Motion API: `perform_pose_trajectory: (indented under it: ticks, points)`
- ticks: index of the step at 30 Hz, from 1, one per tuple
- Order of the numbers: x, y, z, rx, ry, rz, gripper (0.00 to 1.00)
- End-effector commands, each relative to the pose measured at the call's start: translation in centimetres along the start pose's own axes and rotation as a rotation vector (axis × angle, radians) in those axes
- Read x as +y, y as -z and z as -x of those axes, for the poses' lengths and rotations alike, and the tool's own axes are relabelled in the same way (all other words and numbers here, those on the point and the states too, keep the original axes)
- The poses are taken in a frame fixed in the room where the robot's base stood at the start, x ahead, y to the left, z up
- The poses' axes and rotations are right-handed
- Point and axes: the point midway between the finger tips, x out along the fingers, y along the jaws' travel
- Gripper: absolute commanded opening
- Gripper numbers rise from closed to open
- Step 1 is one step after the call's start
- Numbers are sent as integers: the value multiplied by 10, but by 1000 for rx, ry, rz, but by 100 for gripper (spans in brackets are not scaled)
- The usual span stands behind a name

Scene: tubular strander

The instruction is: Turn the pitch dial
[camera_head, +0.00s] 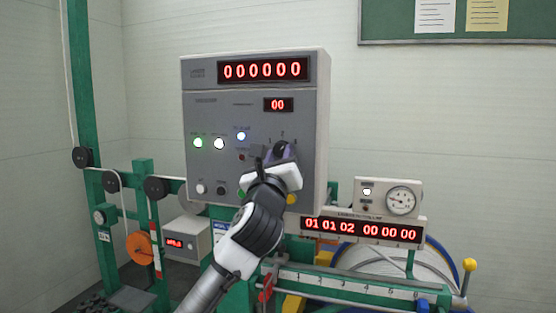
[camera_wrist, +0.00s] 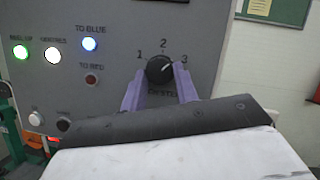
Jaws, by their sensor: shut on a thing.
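The pitch dial (camera_wrist: 159,69) is a round black knob on the grey control panel, with 1, 2 and 3 marked around it. Its white pointer line slants to the upper right, between 2 and 3. My gripper (camera_wrist: 160,84) has its two purple fingers on either side of the dial, shut on it. The lettering under the dial is partly hidden. In the head view, my gripper (camera_head: 281,152) is at the right part of the panel and the dial shows as a small dark knob between the fingers.
The grey control box (camera_head: 220,120) has a red display reading 000000 and a smaller one reading 00. Green, white and blue lamps (camera_wrist: 89,44) glow left of the dial. A gauge (camera_head: 402,201) and another red display (camera_head: 362,229) stand to the lower right, above the green machine frame.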

Motion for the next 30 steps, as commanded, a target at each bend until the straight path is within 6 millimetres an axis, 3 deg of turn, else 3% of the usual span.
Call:
perform_pose_trajectory:
  ticks: [30]
  points:
    - [-11, -6, -3, 3, -371, 896, 7]
